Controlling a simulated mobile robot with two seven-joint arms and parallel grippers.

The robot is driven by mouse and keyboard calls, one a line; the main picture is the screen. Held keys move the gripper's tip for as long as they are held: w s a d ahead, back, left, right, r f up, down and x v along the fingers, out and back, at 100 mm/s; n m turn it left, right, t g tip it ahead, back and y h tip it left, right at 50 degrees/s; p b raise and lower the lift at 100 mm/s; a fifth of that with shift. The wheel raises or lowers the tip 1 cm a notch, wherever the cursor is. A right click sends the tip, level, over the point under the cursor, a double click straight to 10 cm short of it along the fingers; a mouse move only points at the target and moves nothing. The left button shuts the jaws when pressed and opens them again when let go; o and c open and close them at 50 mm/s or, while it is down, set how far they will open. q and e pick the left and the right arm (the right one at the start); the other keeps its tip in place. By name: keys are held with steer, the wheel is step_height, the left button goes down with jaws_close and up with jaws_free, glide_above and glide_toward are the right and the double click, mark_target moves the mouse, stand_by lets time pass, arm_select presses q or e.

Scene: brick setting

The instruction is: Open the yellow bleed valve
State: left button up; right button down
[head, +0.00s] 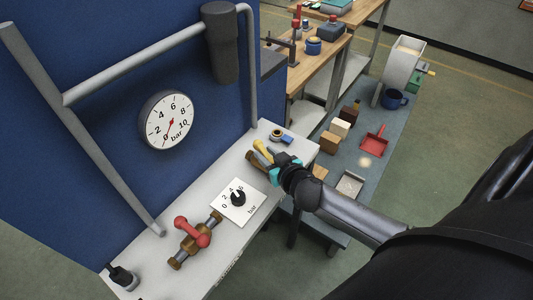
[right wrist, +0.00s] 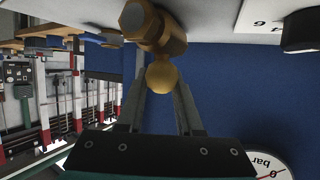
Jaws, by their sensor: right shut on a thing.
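The yellow bleed valve has a yellow handle (head: 263,151) on a brass body (head: 256,162), at the right end of the white bench. In the right wrist view the rounded yellow handle end (right wrist: 162,76) sits between my fingers, with the brass body (right wrist: 155,27) beyond it. My right gripper (head: 270,163) is shut on the yellow handle, and its arm comes in from the right. The fingers partly hide the valve in the head view. My left gripper is not in view.
A red-handled valve (head: 192,232) and a black knob on a white scale plate (head: 236,203) share the bench. A round gauge (head: 167,119) on the blue panel reads near 0. Small blue and brass parts (head: 282,136) lie behind the gripper. Grey pipes run along the panel.

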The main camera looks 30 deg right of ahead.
steer(key=n+y+p, duration=0.1)
steer(key=n+y, duration=0.1)
steer(key=y, duration=0.1)
steer(key=shift+d+r+n+p, duration=0.1)
steer(key=shift+d+n+p, duration=0.1)
steer(key=shift+n+p, duration=0.2)
steer(key=shift+w+d+n+y, duration=0.1)
steer(key=shift+n+y, duration=0.7)
steer(key=shift+y, duration=0.2)
steer(key=shift+n+g+y, duration=0.4)
steer(key=shift+n+y, duration=0.1)
steer(key=shift+y, duration=0.2)
steer(key=c, duration=0.8)
jaws_free()
